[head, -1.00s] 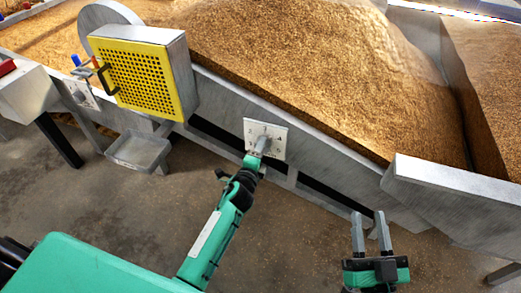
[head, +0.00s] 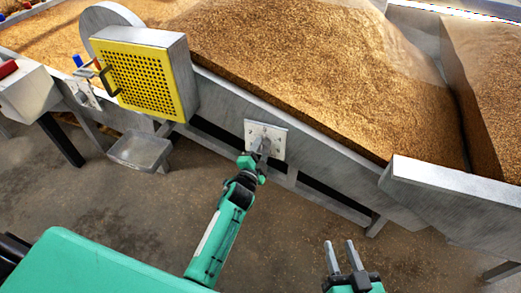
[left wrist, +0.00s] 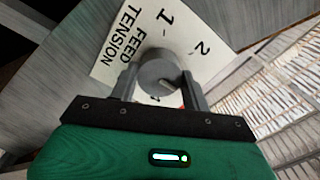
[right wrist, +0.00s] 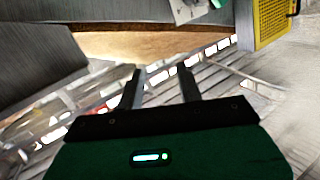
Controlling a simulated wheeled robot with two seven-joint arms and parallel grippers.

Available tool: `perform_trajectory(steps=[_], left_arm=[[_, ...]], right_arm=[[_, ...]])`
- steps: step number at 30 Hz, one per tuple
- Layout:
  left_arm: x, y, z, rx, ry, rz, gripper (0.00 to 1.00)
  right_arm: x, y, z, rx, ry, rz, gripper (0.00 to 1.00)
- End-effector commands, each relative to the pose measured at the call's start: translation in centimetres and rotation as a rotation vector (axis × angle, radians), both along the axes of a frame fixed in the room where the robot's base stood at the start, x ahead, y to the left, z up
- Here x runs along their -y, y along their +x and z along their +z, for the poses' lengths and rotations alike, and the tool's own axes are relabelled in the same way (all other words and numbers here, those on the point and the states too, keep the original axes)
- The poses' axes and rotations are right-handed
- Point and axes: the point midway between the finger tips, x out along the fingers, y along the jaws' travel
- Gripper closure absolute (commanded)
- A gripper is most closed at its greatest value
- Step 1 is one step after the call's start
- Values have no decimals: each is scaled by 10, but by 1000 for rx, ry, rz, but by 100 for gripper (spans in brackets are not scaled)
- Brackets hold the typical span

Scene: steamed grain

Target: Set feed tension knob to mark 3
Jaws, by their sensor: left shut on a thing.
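The feed tension knob (left wrist: 158,72) is a round grey knob on a white dial plate (left wrist: 106,50) marked FEED TENSION. The numbers 1 and 2 show in the left wrist view; another mark is partly hidden near the fingers, beside a bit of red. My left gripper (left wrist: 160,88) is shut on the knob, one finger on each side. In the head view the plate (head: 279,141) is on the trough's side, and my left gripper (head: 261,147) covers the knob. My right gripper (head: 341,257) is open and empty, low at the right; its parted fingers also show in the right wrist view (right wrist: 160,90).
The metal trough (head: 330,176) holds a large heap of grain (head: 300,70). A yellow perforated guard (head: 140,80) with a handle stands left of the dial. A small grey tray (head: 140,150) hangs below it. The floor in front is clear.

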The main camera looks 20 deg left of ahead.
Motion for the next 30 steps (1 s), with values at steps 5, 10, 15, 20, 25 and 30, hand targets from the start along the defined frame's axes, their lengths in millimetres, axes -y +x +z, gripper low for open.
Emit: perform_trajectory(steps=[5, 10, 15, 20, 25, 30], left_arm=[[-1, 0, -2, -3, -3, 1, 76], [-1, 0, -2, -3, -2, 2, 76], [-1, 0, -1, -3, -1, 1, 32], [0, 0, -1, -1, -1, 0, 32], [0, -4, 0, -1, -1, 0, 32], [-1, -23, 0, -3, -2, 1, 32]], right_arm=[[0, 0, -1, -4, -1, 1, 64], [0, 0, -1, -3, 0, 0, 64], [0, 0, -1, -3, 0, 0, 64], [0, 0, -1, -3, 0, 0, 64], [0, 0, 0, -7, -2, 1, 64], [-4, -13, -17, -97, -24, 22, 64]])
